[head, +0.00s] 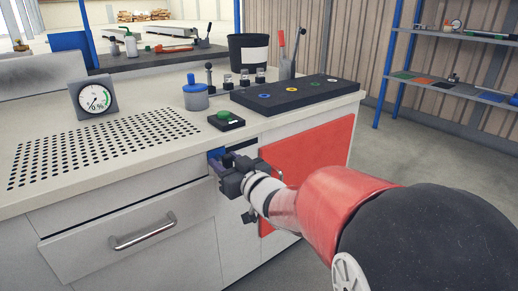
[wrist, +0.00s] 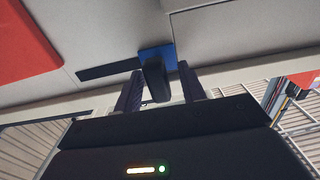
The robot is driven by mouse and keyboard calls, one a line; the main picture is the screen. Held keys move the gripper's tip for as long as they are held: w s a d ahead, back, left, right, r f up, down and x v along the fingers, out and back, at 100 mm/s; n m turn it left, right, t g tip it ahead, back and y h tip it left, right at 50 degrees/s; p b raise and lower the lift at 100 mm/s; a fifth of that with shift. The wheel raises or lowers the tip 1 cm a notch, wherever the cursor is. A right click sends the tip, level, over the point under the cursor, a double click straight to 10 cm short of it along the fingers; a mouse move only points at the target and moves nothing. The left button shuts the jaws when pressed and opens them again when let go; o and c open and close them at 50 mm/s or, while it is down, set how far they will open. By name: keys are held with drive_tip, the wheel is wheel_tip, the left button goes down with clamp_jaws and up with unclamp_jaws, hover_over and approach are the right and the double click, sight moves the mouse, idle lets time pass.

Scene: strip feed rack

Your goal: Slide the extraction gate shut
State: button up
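The extraction gate shows as a blue plate (wrist: 160,54) with a dark upright handle (wrist: 155,80) on the bench front, at one end of a dark slot (wrist: 108,68). In the head view, a bit of the blue plate (head: 215,154) shows just under the bench top's front edge. My gripper (head: 216,163) is at the handle there; it also shows in the wrist view (wrist: 160,72). Its two dark fingers stand apart on either side of the handle, with a visible gap on the right. Contact on the left is unclear. The handle is mostly hidden in the head view.
The bench top has a perforated area (head: 100,148), a dial gauge (head: 94,97) and a green button box (head: 226,120). A red panel (head: 312,158) and a drawer with a handle (head: 143,232) are on the bench front. The floor at right is clear before a shelf rack (head: 455,88).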

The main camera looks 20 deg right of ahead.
drive_tip(key=shift+p+v, duration=0.85)
drive_tip(key=shift+v, duration=2.15)
drive_tip(key=shift+d, duration=0.1)
drive_tip(key=s+d+m+g+h+p, duration=0.3)
drive_tip(key=s+d+m+g+h, duration=0.15)
drive_tip(key=s+h, duration=0.3)
drive_tip(key=s+a+g+y+p, duration=0.1)
drive_tip(key=s+a+g, duration=0.1)
drive_tip(key=s, duration=0.4)
drive_tip(key=s+a+f+g+y, duration=0.1)
drive_tip(key=s+a+g, duration=0.1)
drive_tip(key=s+g, duration=0.3)
drive_tip(key=shift+s+a+n+p, duration=0.2)
drive_tip(key=shift+s+n+p, duration=0.25)
drive_tip(key=shift+s, duration=0.75)
